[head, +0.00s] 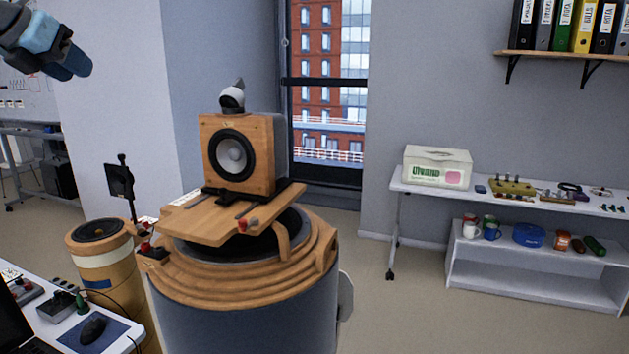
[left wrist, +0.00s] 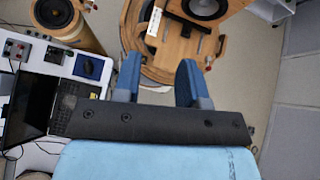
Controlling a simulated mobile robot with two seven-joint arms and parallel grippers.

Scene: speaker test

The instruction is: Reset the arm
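My left gripper (head: 76,65) hangs in the top left corner of the head view, high and clear of the furniture. In the left wrist view its two blue fingers (left wrist: 158,80) stand apart with nothing held between them. Below them is a wooden speaker (head: 243,153) with a black-ringed cone, standing upright on a wooden platform (head: 205,221) above a round wooden-topped drum (head: 250,320). The speaker is cut off at the top of the left wrist view (left wrist: 207,6). My right gripper shows in neither view.
A desk with a laptop (left wrist: 28,100) and mouse (head: 94,329) lies at lower left, beside a smaller wooden drum (head: 97,234). A white table (head: 440,193) with a box (head: 437,167) and small parts stands right. Binders (head: 585,25) fill a wall shelf. Floor between is clear.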

